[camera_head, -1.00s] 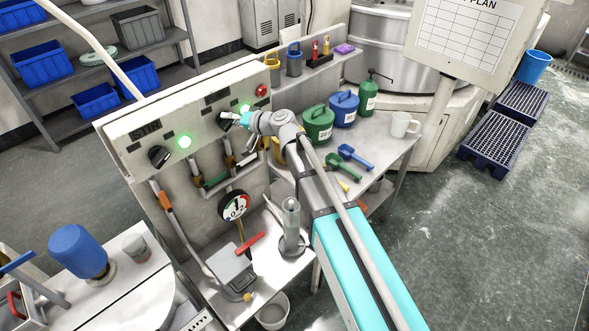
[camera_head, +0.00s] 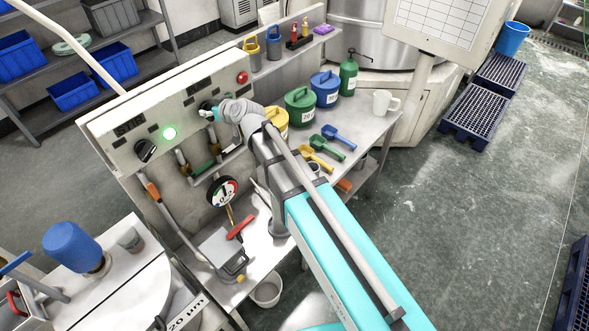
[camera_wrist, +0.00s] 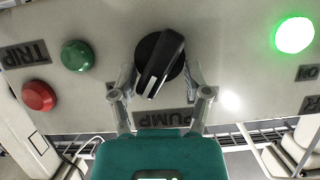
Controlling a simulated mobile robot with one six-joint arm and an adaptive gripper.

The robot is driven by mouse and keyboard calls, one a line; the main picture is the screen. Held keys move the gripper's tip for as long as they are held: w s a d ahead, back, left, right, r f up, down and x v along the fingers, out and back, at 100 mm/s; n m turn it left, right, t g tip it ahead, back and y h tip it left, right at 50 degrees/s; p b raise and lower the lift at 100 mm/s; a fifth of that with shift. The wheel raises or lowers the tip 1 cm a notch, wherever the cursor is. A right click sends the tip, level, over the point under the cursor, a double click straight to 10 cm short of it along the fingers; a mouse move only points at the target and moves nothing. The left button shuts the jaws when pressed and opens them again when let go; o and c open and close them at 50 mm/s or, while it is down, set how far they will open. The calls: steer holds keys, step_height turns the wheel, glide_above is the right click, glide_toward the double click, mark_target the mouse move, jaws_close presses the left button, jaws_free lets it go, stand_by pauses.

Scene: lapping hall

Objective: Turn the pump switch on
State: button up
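The pump switch (camera_wrist: 160,62) is a black rotary knob with a white line on its raised handle. In the wrist view its handle stands slanted, above an upside-down PUMP label (camera_wrist: 163,119). My gripper (camera_wrist: 160,78) is open, with one finger on each side of the knob; I cannot tell whether they touch it. The green lamp (camera_wrist: 77,55) next to the knob looks dark. In the head view my gripper (camera_head: 214,112) is at the panel (camera_head: 165,105) and hides most of the pump switch.
A second knob (camera_head: 145,150) has a lit green lamp (camera_head: 169,133) beside it. A red button (camera_wrist: 39,96) sits by the TRIP label. Pipes and a gauge (camera_head: 222,191) are below the panel. Canisters, scoops and a mug (camera_head: 385,102) stand on the bench to the right.

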steer(key=shift+s+n, duration=0.1)
steer(key=shift+n, duration=0.2)
steer(key=p+v, duration=0.5)
steer(key=v, duration=0.9)
steer(key=d+f+m+g+h+b, duration=0.1)
steer(key=d+f+g+h+b, duration=0.1)
steer(key=d+f+b, duration=0.4)
steer(key=s+d+f+m+g+h+b, duration=0.1)
steer(key=d+f+b, duration=0.6)
steer(key=f, duration=0.8)
steer(key=shift+s+d+f+m+g+h, duration=0.25)
steer(key=shift+d+m+g+h, duration=0.15)
steer(key=shift+d+m+h, duration=0.6)
steer(key=shift+a, duration=0.1)
steer(key=shift+r, duration=0.1)
steer(key=w+a+r+t+y+p, duration=0.1)
steer(key=a+r+y+p, duration=0.2)
steer(key=r, duration=0.7)
steer(key=w+a+r+t+y+p, duration=0.1)
steer(key=w+a+r+y+p, duration=0.1)
steer(key=a+r+p, duration=0.6)
step_height(320, 180, up, 2)
steer(key=a+y, duration=0.1)
steer(key=a, duration=0.1)
steer(key=shift+a+n, duration=0.4)
steer(key=shift+w, duration=0.2)
